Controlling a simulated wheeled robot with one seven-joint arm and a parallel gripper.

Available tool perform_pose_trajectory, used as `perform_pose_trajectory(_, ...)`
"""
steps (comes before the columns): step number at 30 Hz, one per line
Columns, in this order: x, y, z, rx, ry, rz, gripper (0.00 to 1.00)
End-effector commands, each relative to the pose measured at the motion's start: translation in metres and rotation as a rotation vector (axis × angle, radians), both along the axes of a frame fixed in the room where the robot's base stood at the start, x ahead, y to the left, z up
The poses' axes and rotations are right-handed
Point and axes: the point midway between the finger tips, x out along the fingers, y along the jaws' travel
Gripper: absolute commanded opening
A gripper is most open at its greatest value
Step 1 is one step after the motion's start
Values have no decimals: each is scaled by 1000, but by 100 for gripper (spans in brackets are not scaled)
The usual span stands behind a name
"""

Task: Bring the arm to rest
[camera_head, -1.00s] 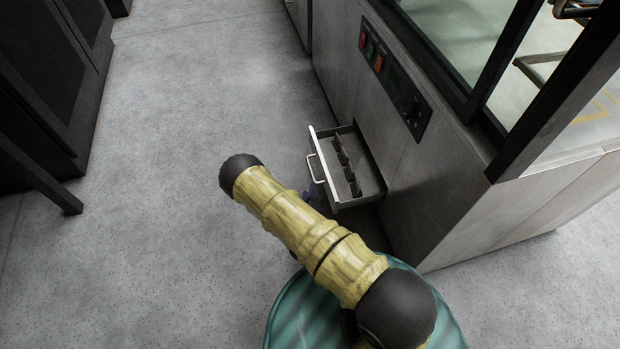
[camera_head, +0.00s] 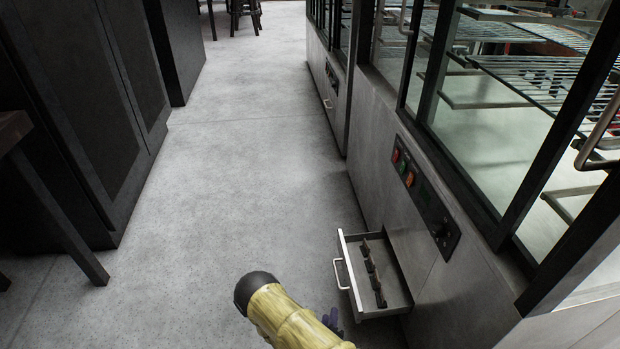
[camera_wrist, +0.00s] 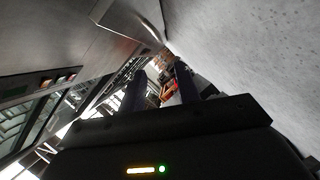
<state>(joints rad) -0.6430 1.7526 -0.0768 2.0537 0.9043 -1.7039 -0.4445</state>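My arm (camera_head: 285,318) shows at the bottom of the head view, with yellow wood-patterned links and a dark rounded elbow. My gripper (camera_wrist: 160,72) shows two dark blue fingers in the wrist view, apart with a gap between them and nothing held. In the head view only a small bluish part of it shows beside the arm, near the drawer's lower left corner. I cannot tell the distance between the two.
An open metal drawer (camera_head: 396,290) with a row of dark pieces sticks out of the steel display cabinet (camera_head: 375,190). Its handle faces left. Dark cabinets (camera_head: 85,110) and a table leg stand at left. The grey floor (camera_head: 240,170) between is clear.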

Motion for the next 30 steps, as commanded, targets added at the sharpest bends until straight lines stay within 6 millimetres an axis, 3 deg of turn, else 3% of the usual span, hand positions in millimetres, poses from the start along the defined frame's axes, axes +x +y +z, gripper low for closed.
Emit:
perform_pose_trajectory(5, 5, 1, 5, 25, 9, -16, 32)
perform_pose_trajectory(11, 32, 7, 32, 169, 80, -98, 32)
perform_pose_trajectory(21, 73, 20, 107, 492, 266, -236, 32)
perform_pose_trajectory(30, 83, 24, 192, 716, 427, -302, 32)
